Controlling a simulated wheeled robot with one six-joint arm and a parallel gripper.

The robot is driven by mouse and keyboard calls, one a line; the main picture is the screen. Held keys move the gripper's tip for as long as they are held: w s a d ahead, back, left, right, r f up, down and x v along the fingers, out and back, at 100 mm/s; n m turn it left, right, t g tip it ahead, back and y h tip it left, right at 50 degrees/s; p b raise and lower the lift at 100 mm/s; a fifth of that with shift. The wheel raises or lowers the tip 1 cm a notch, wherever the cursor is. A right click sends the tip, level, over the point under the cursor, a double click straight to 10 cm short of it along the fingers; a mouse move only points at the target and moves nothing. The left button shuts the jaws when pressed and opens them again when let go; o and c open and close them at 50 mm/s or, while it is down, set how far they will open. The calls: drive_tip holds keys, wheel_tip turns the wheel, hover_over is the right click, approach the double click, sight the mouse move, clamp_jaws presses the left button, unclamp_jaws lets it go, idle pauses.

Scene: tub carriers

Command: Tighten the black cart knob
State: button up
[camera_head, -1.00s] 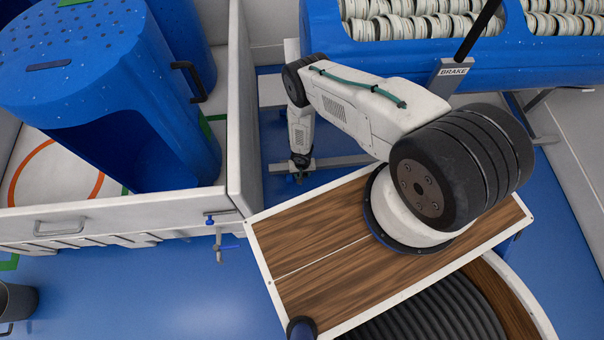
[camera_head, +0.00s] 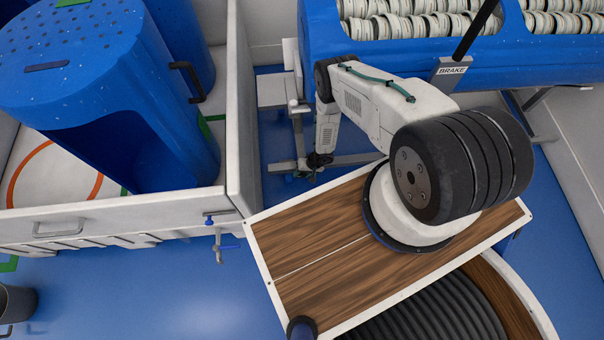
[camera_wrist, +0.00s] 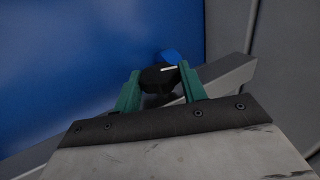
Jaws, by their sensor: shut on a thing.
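The black knob (camera_wrist: 158,78) shows in the wrist view between the two green fingers of my gripper (camera_wrist: 160,82). A white mark lies along its upper right edge, and a small blue part (camera_wrist: 171,57) shows just behind it. My gripper is shut on the knob. In the head view, my gripper (camera_head: 303,174) is low beside the grey metal cart frame (camera_head: 350,158), in front of the blue cart's left end. The knob is too small and covered to make out there.
The blue cart (camera_head: 400,55) holds rows of white discs, with a BRAKE lever (camera_head: 453,69) at its front. A white-walled bin (camera_head: 240,120) with blue tubs (camera_head: 100,80) stands left.

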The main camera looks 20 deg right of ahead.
drive_tip(key=shift+w, duration=0.1)
drive_tip(key=o, duration=1)
drive_tip(key=shift+c, duration=0.2)
drive_tip(key=v, duration=0.8)
drive_tip(key=shift+f, duration=0.1)
